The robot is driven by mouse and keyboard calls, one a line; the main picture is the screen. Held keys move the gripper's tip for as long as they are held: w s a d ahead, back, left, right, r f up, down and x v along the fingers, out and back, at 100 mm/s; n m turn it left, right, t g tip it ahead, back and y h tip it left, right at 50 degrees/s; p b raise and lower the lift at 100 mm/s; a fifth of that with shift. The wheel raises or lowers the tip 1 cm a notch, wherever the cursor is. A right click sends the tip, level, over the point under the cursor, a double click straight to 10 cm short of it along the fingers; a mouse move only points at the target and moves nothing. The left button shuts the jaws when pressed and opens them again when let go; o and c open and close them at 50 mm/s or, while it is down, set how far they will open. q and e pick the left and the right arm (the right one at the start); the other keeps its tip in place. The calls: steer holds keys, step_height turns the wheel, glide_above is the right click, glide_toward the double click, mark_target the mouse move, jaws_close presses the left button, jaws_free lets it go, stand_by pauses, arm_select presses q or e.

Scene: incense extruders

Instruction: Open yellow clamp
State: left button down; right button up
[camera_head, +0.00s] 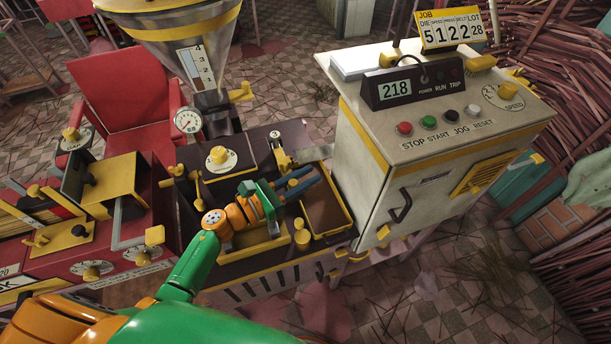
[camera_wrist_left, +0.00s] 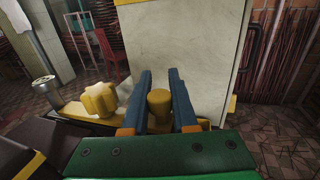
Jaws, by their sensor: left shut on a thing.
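My left gripper (camera_head: 312,176) reaches in over the dark machine bed with its blue-grey fingers pointing right. In the left wrist view the fingers (camera_wrist_left: 160,100) are closed around a round yellow knob (camera_wrist_left: 159,104), which looks like the yellow clamp's handle. It stands upright between them, in front of the cream cabinet wall. My right gripper is not in view.
The cream control cabinet (camera_head: 365,150) stands close to the right of the fingers. A yellow-rimmed tray (camera_head: 347,222) lies in front of them. A hopper (camera_head: 205,75) with a gauge (camera_head: 187,121) rises behind.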

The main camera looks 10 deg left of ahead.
arm_select(q)
steer(key=s+d, duration=0.2)
steer(key=s, duration=0.1)
stand_by(0.4)
steer(key=c, duration=0.7)
jaws_free()
steer(key=shift+w, duration=0.1)
steer(key=shift+a, duration=0.1)
